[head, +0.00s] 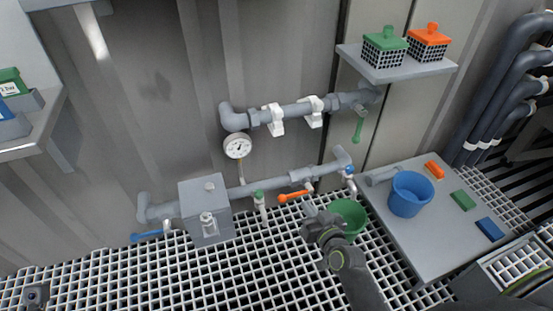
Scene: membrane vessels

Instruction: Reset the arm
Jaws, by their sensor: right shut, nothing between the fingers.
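My right arm comes in from the bottom, right of centre. Its gripper (311,213) is shut and empty, over the white grating just left of the green bucket (351,213). The gripper and wrist overlap the bucket's left side in the picture, and I cannot tell whether they touch. My left gripper is not clearly in view. Only a small dark grey part (36,296) shows at the bottom left corner, and I cannot tell what it belongs to.
Grey pipes with an orange lever (294,196), a blue lever (146,236) and a gauge (237,146) run behind the gripper. A grey table (425,238) at right holds a blue bucket (411,194) and coloured blocks. A shelf (392,69) with two baskets hangs above.

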